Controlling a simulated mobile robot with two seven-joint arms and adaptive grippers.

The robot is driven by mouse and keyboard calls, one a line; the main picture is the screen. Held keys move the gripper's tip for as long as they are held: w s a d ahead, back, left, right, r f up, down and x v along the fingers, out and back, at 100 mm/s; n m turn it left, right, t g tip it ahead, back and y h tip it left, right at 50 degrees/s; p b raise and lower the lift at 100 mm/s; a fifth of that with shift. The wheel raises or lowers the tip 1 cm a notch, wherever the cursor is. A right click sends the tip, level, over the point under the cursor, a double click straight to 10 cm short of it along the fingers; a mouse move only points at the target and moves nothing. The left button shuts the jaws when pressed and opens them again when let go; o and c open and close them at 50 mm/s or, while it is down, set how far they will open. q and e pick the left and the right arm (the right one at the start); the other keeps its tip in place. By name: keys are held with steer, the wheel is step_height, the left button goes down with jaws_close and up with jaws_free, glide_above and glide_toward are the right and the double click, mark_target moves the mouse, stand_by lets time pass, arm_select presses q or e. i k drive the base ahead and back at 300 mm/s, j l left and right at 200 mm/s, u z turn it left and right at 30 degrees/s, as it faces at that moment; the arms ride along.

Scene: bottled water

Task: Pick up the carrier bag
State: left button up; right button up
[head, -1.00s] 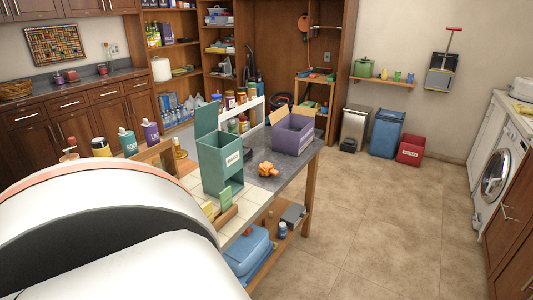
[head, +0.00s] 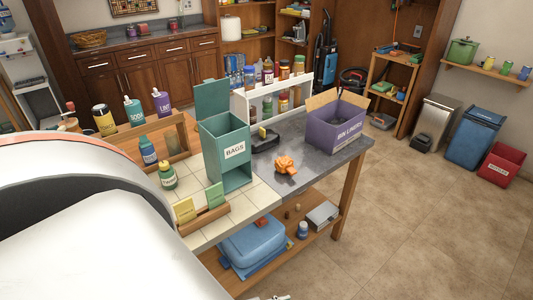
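A small orange knotted bundle (head: 286,164) lies on the grey part of the worktop (head: 331,163); it looks like a bunched-up carrier bag, though its exact form is hard to tell. It sits right of a teal open-lidded box (head: 221,155) labelled BAGS. The box's front has a low opening, and its inside is mostly hidden. A large white rounded part of mine fills the lower left and hides part of the worktop.
A purple box (head: 335,128) labelled BIN LINERS stands behind and right of the orange bundle. A dark object (head: 265,141) and a white rack of jars (head: 240,107) are behind it. Card holder (head: 205,218) and bottles (head: 147,150) stand left. Floor (head: 430,215) at right is clear.

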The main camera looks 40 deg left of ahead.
mark_target(284, 164)
steer(key=i+l+u, duration=0.1)
steer(key=i+u, duration=0.35)
steer(key=i+l+u, duration=0.2)
steer(key=u, duration=0.2)
steer(key=i+l+u, duration=0.3)
steer(key=u, duration=0.15)
steer(key=i+l+u, duration=0.2)
steer(key=l+u, duration=0.2)
steer(key=i+l+u, duration=0.15)
steer(key=l+u, duration=0.7)
steer(key=l, duration=0.2)
